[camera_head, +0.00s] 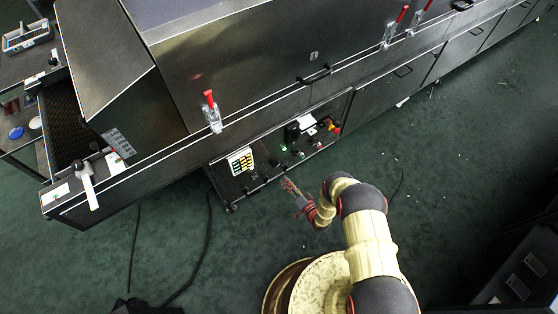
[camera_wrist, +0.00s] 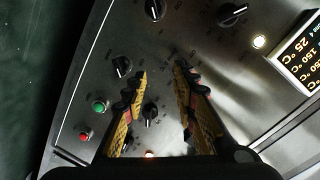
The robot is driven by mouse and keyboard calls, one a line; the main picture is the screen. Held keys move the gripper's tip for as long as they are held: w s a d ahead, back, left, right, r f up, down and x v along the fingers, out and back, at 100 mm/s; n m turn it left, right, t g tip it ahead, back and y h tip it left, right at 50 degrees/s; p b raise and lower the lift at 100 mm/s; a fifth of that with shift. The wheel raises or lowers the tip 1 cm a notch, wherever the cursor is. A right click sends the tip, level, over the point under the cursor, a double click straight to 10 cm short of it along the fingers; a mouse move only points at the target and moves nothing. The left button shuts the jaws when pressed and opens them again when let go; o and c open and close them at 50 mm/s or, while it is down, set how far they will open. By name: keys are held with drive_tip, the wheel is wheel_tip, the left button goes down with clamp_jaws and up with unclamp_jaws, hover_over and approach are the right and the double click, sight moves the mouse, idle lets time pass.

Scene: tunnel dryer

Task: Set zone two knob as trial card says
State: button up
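My gripper (camera_wrist: 162,78) is open and empty over the control panel (camera_wrist: 205,70). One black knob (camera_wrist: 150,112) shows between its fingers; I cannot tell whether they touch it. More black knobs sit at the left (camera_wrist: 122,66), the top middle (camera_wrist: 155,10) and the top right (camera_wrist: 232,14). Their labels are too small to read, so I cannot tell which is zone two. In the head view my gripper (camera_head: 292,187) is in front of the low panel.
A temperature display (camera_wrist: 302,55) appears upside down, with a lit lamp (camera_wrist: 259,41) beside it. A green button (camera_wrist: 100,104) and a red button (camera_wrist: 85,135) are left of the fingers. In the head view, red-handled clamps (camera_head: 211,112) line the dryer's edge. Cables (camera_head: 208,235) lie on the floor.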

sight(276, 164)
drive_tip(key=w+a+r+m+t+b, duration=0.1)
drive_tip(key=w+a+r+b, duration=0.1)
drive_tip(key=w, duration=0.4)
drive_tip(key=shift+w+a+r+y, duration=0.2)
drive_tip(key=shift+a+r+y, duration=0.2)
drive_tip(key=shift+a+r, duration=0.7)
drive_tip(key=shift+a+f, duration=0.2)
drive_tip(key=shift+f, duration=0.05)
drive_tip(key=c, duration=0.3)
drive_tip(key=c, duration=0.4)
clamp_jaws()
